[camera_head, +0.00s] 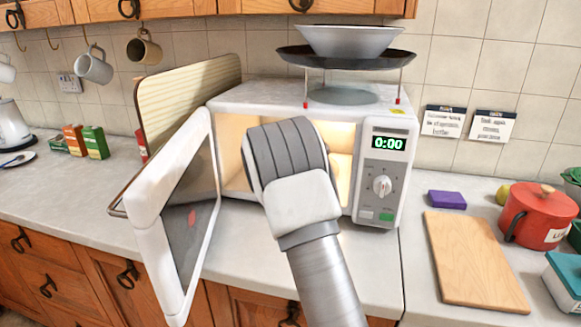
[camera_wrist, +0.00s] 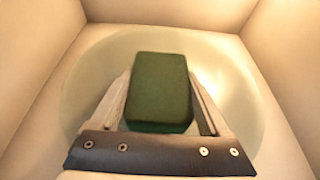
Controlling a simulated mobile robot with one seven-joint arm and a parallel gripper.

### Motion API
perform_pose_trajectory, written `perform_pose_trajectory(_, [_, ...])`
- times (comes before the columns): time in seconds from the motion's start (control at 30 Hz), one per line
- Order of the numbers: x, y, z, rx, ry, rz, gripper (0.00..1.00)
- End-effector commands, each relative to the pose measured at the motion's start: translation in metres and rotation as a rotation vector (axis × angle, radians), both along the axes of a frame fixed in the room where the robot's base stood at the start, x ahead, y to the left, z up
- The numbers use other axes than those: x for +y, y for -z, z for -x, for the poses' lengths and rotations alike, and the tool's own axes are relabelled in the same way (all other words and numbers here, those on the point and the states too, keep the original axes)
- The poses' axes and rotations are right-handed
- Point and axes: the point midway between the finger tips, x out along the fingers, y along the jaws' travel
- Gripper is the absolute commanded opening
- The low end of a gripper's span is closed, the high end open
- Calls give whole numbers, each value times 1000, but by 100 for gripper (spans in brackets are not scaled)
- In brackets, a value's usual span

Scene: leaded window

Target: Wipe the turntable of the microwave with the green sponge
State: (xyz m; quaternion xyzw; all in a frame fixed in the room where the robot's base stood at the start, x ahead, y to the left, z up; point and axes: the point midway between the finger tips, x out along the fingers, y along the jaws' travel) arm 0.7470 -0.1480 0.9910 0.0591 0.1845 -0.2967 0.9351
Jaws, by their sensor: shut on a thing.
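The microwave (camera_head: 390,172) stands on the counter with its door (camera_head: 170,205) swung open to the left and its display at 0:00. Its lit inside fills the wrist view. The glass turntable (camera_wrist: 85,85) lies below there as a pale round plate. My gripper (camera_wrist: 160,100) is shut on the green sponge (camera_wrist: 160,85), which is between the two fingers and over the middle of the turntable. I cannot tell whether the sponge touches the glass. In the head view my arm covers part of the opening and hides the sponge and turntable.
A rack on top of the microwave bears a dark pan (camera_head: 345,58) and a bowl (camera_head: 350,40). A wooden board (camera_head: 470,258), a purple block (camera_head: 446,199) and a red pot (camera_head: 540,215) are at the right. Mugs (camera_head: 94,66) hang at the left.

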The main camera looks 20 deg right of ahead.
Motion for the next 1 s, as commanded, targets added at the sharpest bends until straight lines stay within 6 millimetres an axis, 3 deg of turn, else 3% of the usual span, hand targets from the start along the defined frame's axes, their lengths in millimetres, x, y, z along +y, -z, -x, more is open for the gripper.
perform_pose_trajectory(0.03, [5,7,4,5,-3,-4,35])
perform_pose_trajectory(0.73, [31,5,42,8,-6,-4,35])
perform_pose_trajectory(1.0, [33,2,46,7,-4,-3,35])
